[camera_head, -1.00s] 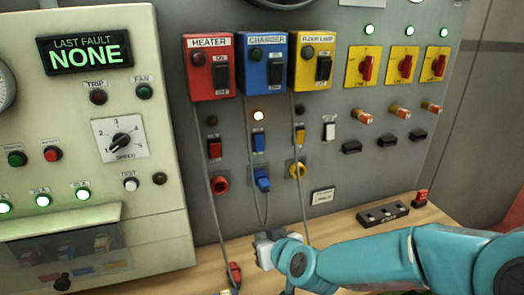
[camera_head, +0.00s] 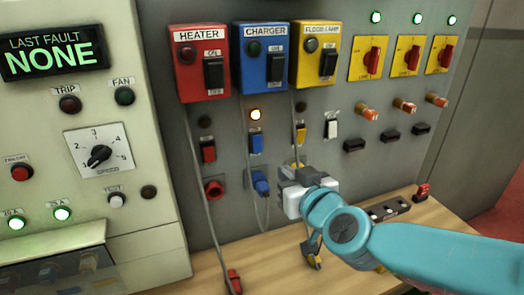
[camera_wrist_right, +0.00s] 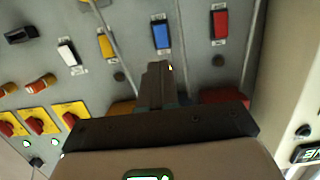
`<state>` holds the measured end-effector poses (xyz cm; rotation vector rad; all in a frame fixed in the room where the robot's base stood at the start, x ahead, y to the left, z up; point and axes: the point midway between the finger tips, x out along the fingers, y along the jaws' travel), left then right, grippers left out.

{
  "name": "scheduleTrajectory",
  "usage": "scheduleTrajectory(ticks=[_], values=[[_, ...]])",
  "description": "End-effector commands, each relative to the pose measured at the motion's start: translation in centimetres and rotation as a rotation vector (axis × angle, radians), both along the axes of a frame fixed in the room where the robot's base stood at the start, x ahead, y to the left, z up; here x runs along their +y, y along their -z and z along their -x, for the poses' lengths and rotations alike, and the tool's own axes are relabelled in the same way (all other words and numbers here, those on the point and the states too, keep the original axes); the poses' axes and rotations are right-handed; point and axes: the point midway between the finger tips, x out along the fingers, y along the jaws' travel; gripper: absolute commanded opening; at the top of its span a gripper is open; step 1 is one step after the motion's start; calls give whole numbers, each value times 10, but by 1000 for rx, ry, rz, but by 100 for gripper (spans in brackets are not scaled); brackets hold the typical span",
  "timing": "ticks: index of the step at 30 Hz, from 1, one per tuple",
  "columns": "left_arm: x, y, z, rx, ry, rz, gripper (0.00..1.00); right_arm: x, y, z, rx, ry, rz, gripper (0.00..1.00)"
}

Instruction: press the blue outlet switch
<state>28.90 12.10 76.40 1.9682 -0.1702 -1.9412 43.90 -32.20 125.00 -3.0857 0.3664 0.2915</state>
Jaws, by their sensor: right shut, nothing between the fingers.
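My right gripper (camera_head: 284,174) is in front of the panel, below and to the right of the switch in the head view, partly hiding the yellow outlet. Its dark fingers (camera_wrist_right: 157,75) are shut and empty. In the wrist view they point towards the blue switch, with a gap in the picture between tips and switch. My left gripper is out of view.
A red switch (camera_head: 208,151), a yellow switch (camera_head: 300,133) and a white switch (camera_head: 331,128) flank the blue one. Cables hang from the red, blue and yellow boxes above. A red plug (camera_head: 233,282) lies on the wooden bench (camera_head: 205,270).

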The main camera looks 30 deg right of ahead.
Motion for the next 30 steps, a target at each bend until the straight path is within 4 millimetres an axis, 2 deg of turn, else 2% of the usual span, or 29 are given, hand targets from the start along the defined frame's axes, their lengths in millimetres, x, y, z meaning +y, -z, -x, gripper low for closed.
scheduleTrajectory(ticks=[5,8,14,21,25,30], values=[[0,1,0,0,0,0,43,0,2,-3,1,0,0,0],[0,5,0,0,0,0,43,-3,5,-13,3,0,0,0],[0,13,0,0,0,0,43,-13,14,-53,5,0,0,0],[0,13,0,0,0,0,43,-25,22,-103,4,0,-1,0],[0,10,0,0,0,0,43,-29,24,-122,3,0,-2,0],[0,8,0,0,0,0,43,-32,26,-135,2,-1,-2,0]])
